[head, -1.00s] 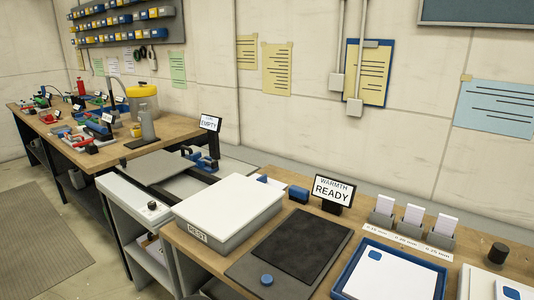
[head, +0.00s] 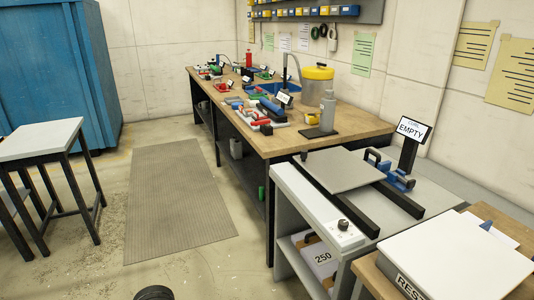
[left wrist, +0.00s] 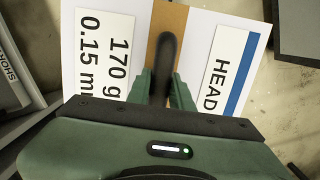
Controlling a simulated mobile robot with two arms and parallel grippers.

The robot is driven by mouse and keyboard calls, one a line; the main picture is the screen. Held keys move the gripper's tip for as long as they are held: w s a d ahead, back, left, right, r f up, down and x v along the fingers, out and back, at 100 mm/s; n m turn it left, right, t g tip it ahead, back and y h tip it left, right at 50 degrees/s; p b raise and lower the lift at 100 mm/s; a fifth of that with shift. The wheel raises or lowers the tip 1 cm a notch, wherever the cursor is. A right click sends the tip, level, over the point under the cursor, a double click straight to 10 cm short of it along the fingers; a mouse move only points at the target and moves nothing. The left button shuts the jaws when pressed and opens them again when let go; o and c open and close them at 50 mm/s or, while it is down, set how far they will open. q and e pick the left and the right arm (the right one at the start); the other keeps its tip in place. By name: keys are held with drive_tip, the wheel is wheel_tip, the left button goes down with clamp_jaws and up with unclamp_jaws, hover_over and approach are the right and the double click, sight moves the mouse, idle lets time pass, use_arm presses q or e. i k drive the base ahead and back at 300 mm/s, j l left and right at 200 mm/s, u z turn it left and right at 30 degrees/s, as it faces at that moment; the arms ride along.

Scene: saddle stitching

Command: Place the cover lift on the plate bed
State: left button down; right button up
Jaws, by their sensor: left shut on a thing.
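My left gripper (left wrist: 162,78) is shut on the dark handle of the cover lift. The cover lift (left wrist: 193,45) is a flat white sheet or stack with a brown band across its middle. It bears a label reading "170 g 0.15 m…", partly cut off, and a blue-edged label reading "HEAD". The lift's upper end is outside the left wrist view. In the head view, a flat grey plate (head: 340,169), apparently the plate bed, lies bare on dark rails beside a sign reading "EMPTY" (head: 412,129). Neither gripper is recognisable in the head view.
A white-topped box marked "REST" (head: 455,258) stands at the lower right. A blue clamp-like part (head: 398,180) sits at the plate's right. A wooden workbench (head: 270,138) with tools stands behind. A grey-topped table (head: 38,139) is at left; the matted floor (head: 180,200) between is clear.

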sight(344, 165)
drive_tip(key=i+j+u, duration=0.25)
drive_tip(key=i, duration=0.15)
drive_tip(key=i+j+u, duration=0.2)
drive_tip(key=i, duration=0.25)
drive_tip(key=i+u, duration=0.25)
drive_tip(key=i, duration=0.15)
drive_tip(key=i+j+z, duration=0.1)
drive_tip(key=i+z, duration=0.15)
drive_tip(key=z, duration=0.2)
drive_tip(key=i+j+z, duration=0.15)
drive_tip(key=z, duration=0.3)
drive_tip(key=i+j+z, duration=0.3)
drive_tip(key=z, duration=0.15)
drive_tip(key=i+j+z, duration=0.2)
drive_tip(key=z, duration=0.25)
drive_tip(key=i+j+z, duration=0.1)
drive_tip(key=j+z, duration=1.15)
drive_tip(key=z, duration=0.15)
drive_tip(key=j+z, duration=0.2)
drive_tip(key=j, duration=0.2)
drive_tip(key=k, duration=0.05)
